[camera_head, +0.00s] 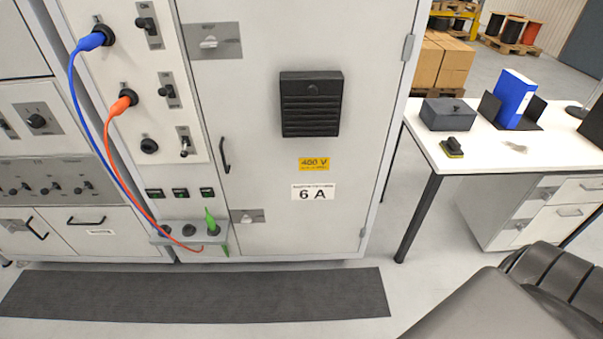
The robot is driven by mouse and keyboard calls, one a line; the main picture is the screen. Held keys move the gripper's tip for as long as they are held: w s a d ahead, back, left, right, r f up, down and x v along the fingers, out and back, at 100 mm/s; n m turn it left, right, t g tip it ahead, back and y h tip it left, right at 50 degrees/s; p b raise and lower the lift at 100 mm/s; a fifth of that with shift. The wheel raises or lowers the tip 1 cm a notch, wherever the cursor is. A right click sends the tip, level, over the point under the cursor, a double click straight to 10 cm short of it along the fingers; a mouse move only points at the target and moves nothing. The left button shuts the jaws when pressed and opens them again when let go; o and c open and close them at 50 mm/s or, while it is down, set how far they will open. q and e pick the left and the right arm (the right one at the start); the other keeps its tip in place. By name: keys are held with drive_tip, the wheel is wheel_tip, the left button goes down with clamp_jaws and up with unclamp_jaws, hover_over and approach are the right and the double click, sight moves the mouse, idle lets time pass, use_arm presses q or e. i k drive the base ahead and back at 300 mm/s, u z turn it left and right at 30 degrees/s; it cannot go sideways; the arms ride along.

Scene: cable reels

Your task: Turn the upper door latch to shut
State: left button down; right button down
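The upper door latch (208,42) is a small light lever on a grey plate near the top left of the tall cabinet door (270,180). Its lever looks roughly level, pointing sideways. A similar lower latch (247,216) sits on a grey plate near the bottom left of the same door, also roughly level. A dark vertical pull handle (225,155) is between them on the door's left edge. The door looks flush with its frame. Neither of my grippers is in view, and nothing touches the latches.
Blue (91,41) and orange (123,102) plugs with hanging cables are on the panel left of the door. A green plug (210,222) stands on a small shelf below. A dark mat (200,297) lies in front. A white desk (480,158) stands right.

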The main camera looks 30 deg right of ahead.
sight(211, 43)
drive_tip(key=u, duration=0.15)
drive_tip(key=i, duration=0.75)
drive_tip(key=u, duration=2.05)
drive_tip(key=i, duration=1.15)
drive_tip(key=z, duration=3.35)
